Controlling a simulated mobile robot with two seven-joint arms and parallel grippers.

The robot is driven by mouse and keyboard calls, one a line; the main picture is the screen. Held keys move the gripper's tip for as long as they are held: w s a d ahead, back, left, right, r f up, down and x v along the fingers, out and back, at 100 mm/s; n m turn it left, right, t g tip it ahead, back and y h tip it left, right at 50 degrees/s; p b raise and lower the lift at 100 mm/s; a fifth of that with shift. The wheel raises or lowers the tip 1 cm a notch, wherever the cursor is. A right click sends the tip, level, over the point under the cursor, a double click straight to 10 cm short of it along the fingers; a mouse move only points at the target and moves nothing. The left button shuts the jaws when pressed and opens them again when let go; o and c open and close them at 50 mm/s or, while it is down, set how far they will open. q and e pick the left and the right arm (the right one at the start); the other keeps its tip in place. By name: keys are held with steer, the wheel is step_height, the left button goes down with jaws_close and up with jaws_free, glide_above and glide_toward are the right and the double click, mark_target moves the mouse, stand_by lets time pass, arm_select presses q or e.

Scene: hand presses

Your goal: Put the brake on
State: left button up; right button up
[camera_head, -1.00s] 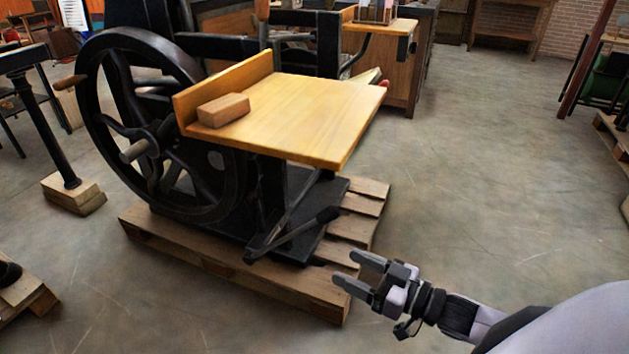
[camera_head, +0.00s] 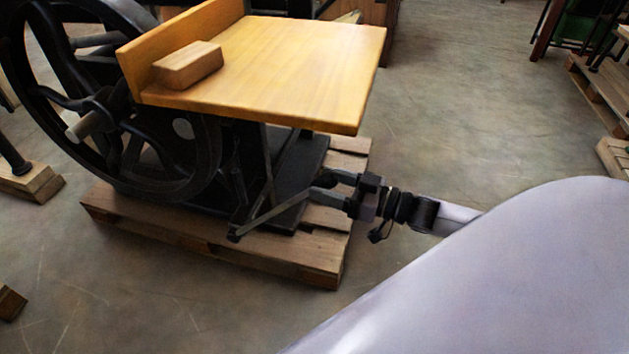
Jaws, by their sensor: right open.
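The brake lever (camera_head: 272,214) is a dark metal bar low on the front of the press. It slants up to the right from a pivot near the pallet, and its grip end is hidden by my fingers. My right gripper (camera_head: 322,186) is open at that end, with its fingers pointing left toward the press. I cannot tell whether they touch the lever. My left gripper is out of view.
The press has a black spoked flywheel (camera_head: 165,185) and a yellow wooden table (camera_head: 290,62) that overhangs the lever. A wooden block (camera_head: 188,65) lies on the table. The press stands on a wooden pallet (camera_head: 215,242).

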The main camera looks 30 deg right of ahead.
mark_target(315, 180)
steer(key=shift+x, duration=1.65)
jaws_close()
steer(key=shift+f+b, duration=0.1)
steer(key=shift+b, duration=0.2)
